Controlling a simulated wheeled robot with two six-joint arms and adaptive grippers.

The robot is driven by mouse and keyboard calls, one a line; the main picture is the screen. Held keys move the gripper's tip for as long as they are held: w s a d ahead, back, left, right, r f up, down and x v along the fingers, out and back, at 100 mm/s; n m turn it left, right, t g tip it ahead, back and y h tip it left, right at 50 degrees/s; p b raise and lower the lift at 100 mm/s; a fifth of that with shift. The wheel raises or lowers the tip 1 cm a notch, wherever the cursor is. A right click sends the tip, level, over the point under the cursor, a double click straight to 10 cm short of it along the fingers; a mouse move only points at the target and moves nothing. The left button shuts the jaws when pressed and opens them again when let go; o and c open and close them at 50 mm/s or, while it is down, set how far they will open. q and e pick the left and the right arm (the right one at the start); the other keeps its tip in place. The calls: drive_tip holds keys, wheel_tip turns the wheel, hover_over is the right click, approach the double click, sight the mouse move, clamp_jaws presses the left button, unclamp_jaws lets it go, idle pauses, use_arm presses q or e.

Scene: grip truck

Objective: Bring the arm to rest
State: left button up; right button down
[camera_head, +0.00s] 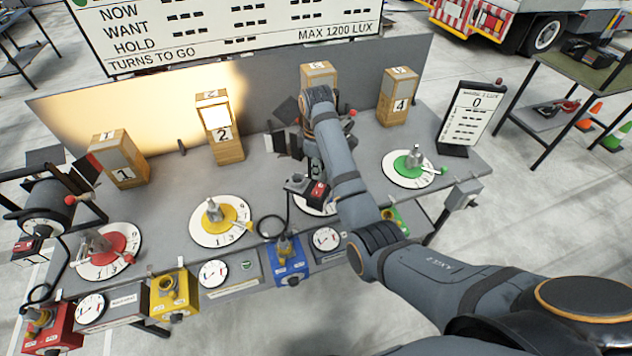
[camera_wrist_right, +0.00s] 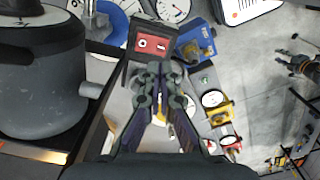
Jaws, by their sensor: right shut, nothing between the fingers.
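My right arm reaches in from the lower right of the head view, bends over the grey bench (camera_head: 270,185) and comes down near its middle. My right gripper (camera_head: 314,164) is partly hidden by my own forearm there. In the right wrist view its fingers (camera_wrist_right: 158,70) are together with nothing between them. They show just below a red-faced switch box (camera_wrist_right: 155,46) in that picture; I cannot tell whether they touch it. The same switch box (camera_head: 306,188) lies beside the partly hidden dial in the head view. My left gripper is not in view.
Numbered wooden blocks (camera_head: 228,150) stand along the bench's back. A yellow dial (camera_head: 217,220), a red dial (camera_head: 105,250) and a green dial (camera_head: 412,166) lie on it. A blue box (camera_head: 288,262) is at the front edge. A sign (camera_head: 467,118) stands right.

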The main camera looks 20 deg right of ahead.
drive_tip(key=s+d+f+m+t, duration=0.2)
drive_tip(key=s+d+f+m, duration=0.4)
drive_tip(key=s+f, duration=0.5)
drive_tip(key=s+d+r+m+t+h, duration=0.15)
drive_tip(key=s+m, duration=0.45)
drive_tip(key=s, duration=1)
wheel_tip(320, 180, down, 30)
drive_tip(key=s+d+g+b, duration=0.1)
drive_tip(key=s+d+b, duration=0.1)
drive_tip(key=b, duration=0.5)
drive_tip(key=s+f+b, duration=0.3)
drive_tip(key=s+f, duration=0.6)
drive_tip(key=f, duration=0.3)
drive_tip(key=s+d+f+g+b, duration=0.1)
drive_tip(key=s+f+b, duration=0.2)
drive_tip(key=s+f, duration=0.7)
drive_tip(key=shift+d+f+y, duration=0.15)
drive_tip(key=shift+f+y, duration=0.2)
drive_tip(key=shift+f, duration=0.5)
